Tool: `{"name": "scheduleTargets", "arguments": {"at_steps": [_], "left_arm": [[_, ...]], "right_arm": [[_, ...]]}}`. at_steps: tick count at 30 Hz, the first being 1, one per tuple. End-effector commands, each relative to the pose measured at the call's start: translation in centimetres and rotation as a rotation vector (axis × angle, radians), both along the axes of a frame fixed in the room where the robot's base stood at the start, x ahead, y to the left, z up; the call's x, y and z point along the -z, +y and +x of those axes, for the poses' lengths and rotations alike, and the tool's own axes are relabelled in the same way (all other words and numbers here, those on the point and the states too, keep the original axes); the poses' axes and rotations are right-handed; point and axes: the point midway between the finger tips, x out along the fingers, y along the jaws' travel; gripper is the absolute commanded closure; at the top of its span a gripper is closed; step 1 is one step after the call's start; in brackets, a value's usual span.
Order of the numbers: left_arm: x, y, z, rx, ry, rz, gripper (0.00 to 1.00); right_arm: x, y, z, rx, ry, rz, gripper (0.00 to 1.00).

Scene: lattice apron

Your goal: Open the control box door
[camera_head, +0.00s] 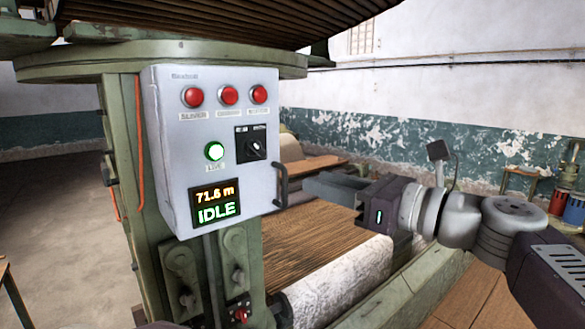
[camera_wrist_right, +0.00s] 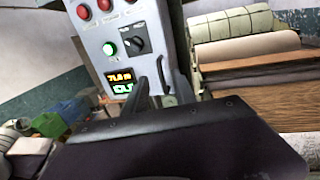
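The control box (camera_head: 225,140) is a pale grey cabinet with three red buttons on top, a lit green button, a black rotary switch and a display reading "71.6 m IDLE". Its front door looks closed. A dark bar handle (camera_head: 281,186) stands at the door's right edge; it also shows in the right wrist view (camera_wrist_right: 162,76). My right gripper (camera_head: 368,208) is right of the handle, apart from it, facing the box. In the right wrist view its dark fingers (camera_wrist_right: 162,92) look spread and empty, with the handle beyond them. My left gripper is not clearly in view.
The box is mounted on a green machine post (camera_head: 121,150). Below and right lie a wood-slat bed (camera_head: 310,245) and a pale fabric roll (camera_head: 340,285). A small knob panel (camera_head: 240,285) sits under the box. Open floor (camera_head: 50,220) shows at left.

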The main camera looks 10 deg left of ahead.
Motion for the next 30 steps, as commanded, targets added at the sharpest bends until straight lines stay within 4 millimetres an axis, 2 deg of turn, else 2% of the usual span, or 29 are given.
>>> {"name": "scheduleTargets", "arguments": {"at_steps": [3,9,13,20,21,24,30], "left_arm": [[-1.7,0.0,0.0,0.000,0.000,0.000,0.64],[-3.2,0.0,0.0,0.000,0.000,0.000,0.64],[-3.4,0.0,0.0,0.000,-0.001,0.000,0.64],[-3.4,0.0,0.0,0.000,0.000,0.000,0.64],[-3.4,0.0,0.0,0.000,0.000,0.000,0.64],[-3.4,0.0,0.0,0.000,0.000,0.000,0.64],[-3.4,0.0,0.0,0.000,0.000,0.000,0.64]], "right_arm": [[-0.4,2.5,1.1,-0.005,0.005,-0.002,0.68],[-0.3,5.6,2.8,-0.001,0.004,-0.004,0.68],[-0.1,6.5,3.3,0.001,0.002,-0.004,0.68],[0.1,6.7,3.4,0.003,0.000,-0.004,0.68],[0.1,6.7,3.4,0.003,0.000,-0.004,0.70],[0.1,6.7,3.4,0.003,0.000,-0.004,0.98],[0.1,6.7,3.4,0.002,0.000,-0.005,1.00]]}}
